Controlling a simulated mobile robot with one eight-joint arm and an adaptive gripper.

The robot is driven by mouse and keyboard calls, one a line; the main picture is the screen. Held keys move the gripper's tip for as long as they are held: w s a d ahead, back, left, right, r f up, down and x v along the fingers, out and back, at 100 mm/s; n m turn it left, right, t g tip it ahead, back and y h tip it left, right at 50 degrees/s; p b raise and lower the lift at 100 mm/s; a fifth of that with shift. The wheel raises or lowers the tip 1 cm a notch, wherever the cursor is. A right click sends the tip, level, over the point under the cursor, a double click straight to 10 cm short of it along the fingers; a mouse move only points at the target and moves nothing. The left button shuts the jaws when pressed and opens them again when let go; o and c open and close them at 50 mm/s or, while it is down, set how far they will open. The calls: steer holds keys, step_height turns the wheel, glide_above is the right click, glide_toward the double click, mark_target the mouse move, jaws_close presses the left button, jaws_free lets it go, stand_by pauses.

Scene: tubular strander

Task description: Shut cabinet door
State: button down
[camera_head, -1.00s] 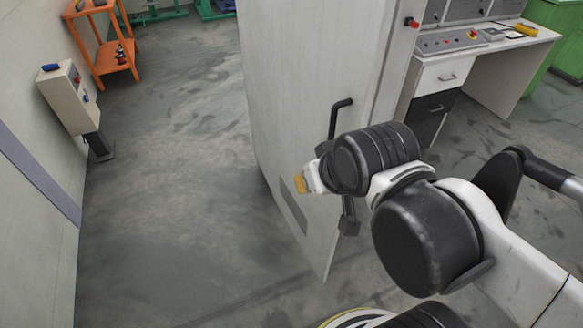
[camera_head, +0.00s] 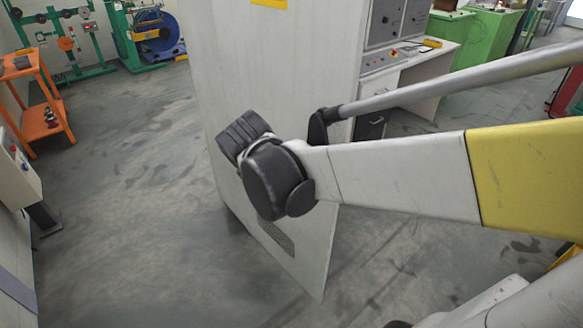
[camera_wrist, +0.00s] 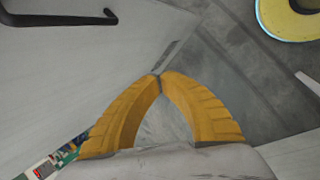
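The cabinet door (camera_head: 275,60) is a tall pale grey panel with a vent grille near its bottom. It stands upright in the middle of the head view, its lower corner out over the floor. Its black handle (camera_wrist: 60,19) shows at the upper left of the wrist view; in the head view it is not visible. My gripper (camera_wrist: 158,76) has yellow ribbed fingers with tips together and nothing seen between them. It is near the door, below and right of the handle in the wrist view; contact is unclear. The arm hides the gripper in the head view.
A desk with a control panel (camera_head: 385,62) stands behind the door to the right. An orange shelf (camera_head: 42,121) and a control box on a post (camera_head: 14,174) are at the left. Open floor (camera_head: 130,190) lies left of the door.

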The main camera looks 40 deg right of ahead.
steer(key=w+d+f+n+g+h+b, duration=0.1)
steer(key=w+d+f+n, duration=0.3)
steer(key=d, duration=0.5)
steer(key=w+d+f+n+g+h+b, duration=0.2)
steer(key=w+d+f+n+h+b, duration=0.1)
steer(key=d+f, duration=0.6)
steer(key=shift+w+d+f+n+b, duration=0.3)
steer(key=shift+d+n+b, duration=0.2)
steer(key=shift+n+b, duration=0.25)
